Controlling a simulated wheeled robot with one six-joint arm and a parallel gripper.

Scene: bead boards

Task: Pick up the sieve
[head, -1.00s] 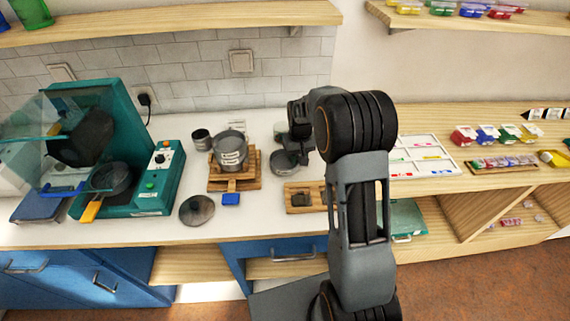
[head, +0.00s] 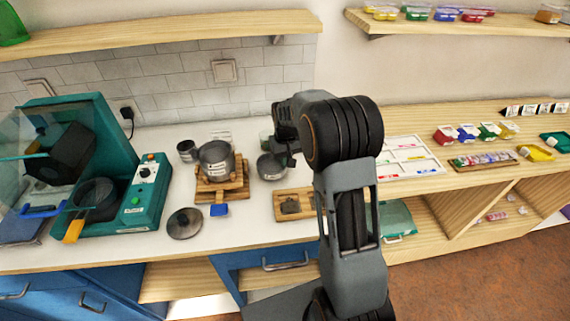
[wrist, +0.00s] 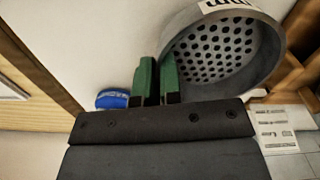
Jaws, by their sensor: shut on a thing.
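The sieve (wrist: 222,52) is a grey round vessel with a perforated bottom and a white label on its wall, large in the wrist view. My gripper (wrist: 158,82) has green fingers at the sieve's left rim and is shut on it. The rim's exact place between the fingers is partly hidden. In the head view my arm hides most of the gripper. A grey round vessel (head: 271,167) shows just left of my wrist there and appears to be the sieve. Whether it is clear of the counter is hard to tell.
A dark round lid (head: 185,223) lies nearby. A wooden tray (head: 281,207) is below the gripper. A teal machine (head: 122,205) stands further left.

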